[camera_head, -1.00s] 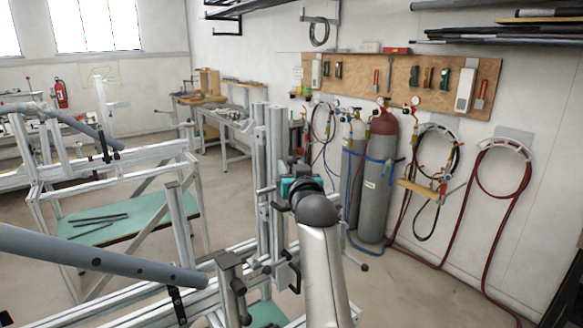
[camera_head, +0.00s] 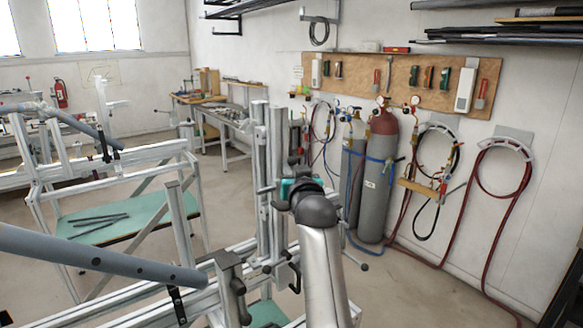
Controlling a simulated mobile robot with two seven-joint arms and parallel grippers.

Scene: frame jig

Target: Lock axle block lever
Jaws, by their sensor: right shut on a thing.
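The frame jig (camera_head: 206,299) is built of silver aluminium profiles and fills the lower left and middle. An upright pair of profiles (camera_head: 277,165) rises at its right end, with small black levers on its side. My right arm comes up from the bottom, and my right gripper (camera_head: 272,192) reaches the upright from the right. The gripper is shut on a small dark lever at the upright, mostly hidden behind the wrist. I cannot tell which way the lever points. A black handle (camera_head: 294,275) hangs lower on the upright. My left gripper does not show.
A grey tube (camera_head: 95,255) lies along the jig at left. A second jig frame with a green shelf (camera_head: 105,221) stands behind it. Gas cylinders (camera_head: 376,185) and hanging hoses (camera_head: 500,190) line the right wall. Bare floor lies between the jig and the wall.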

